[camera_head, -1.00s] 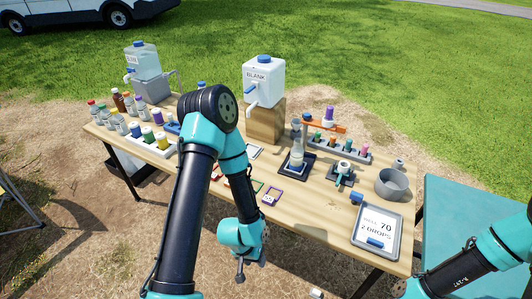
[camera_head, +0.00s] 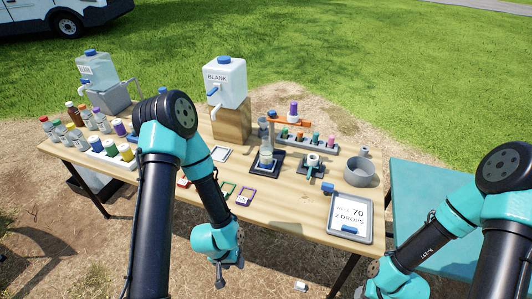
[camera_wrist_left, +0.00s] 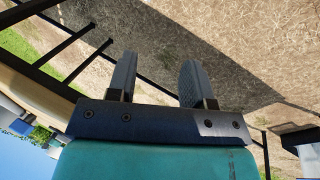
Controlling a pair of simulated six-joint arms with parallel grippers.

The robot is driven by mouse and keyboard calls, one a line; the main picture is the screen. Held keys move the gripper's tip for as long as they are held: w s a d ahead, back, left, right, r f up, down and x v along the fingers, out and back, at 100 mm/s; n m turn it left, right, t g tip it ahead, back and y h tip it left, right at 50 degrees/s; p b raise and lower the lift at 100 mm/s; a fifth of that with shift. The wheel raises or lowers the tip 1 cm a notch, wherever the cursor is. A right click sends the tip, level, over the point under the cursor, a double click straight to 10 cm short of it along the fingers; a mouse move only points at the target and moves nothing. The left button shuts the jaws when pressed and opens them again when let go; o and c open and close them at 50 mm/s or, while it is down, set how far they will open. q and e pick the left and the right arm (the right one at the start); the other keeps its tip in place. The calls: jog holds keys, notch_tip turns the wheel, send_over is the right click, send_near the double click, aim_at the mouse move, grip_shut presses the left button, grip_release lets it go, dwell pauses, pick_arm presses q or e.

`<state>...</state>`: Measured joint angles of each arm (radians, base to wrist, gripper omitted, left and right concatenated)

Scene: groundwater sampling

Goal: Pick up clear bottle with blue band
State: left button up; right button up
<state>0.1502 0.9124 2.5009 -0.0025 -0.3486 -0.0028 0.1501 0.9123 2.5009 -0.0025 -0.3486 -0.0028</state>
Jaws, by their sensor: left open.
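Several clear bottles with coloured caps stand at the left end of the table in the head view. One of them, a clear bottle with a blue cap and what looks like a blue band (camera_head: 76,139), stands upright at the front of this group. It is too small to be sure of its band. My left gripper (camera_head: 223,280) hangs in front of the table's near edge, well to the right of that bottle and apart from it. In the left wrist view the left gripper (camera_wrist_left: 158,75) is open with nothing between its fingers. My right gripper is mostly cut off at the bottom edge.
A white rack (camera_head: 122,163) of coloured-cap bottles stands beside the group. A white BLANK container (camera_head: 226,88) sits on a wooden block (camera_head: 232,122). A clear cylinder stand (camera_head: 266,150), a grey bowl (camera_head: 360,171) and a tablet (camera_head: 350,232) are to the right.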

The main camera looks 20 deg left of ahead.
dwell(0.4)
pick_arm(q)
jog(key=o, duration=0.8)
jog(key=shift+o, duration=0.2)
jog(key=shift+w, duration=0.1)
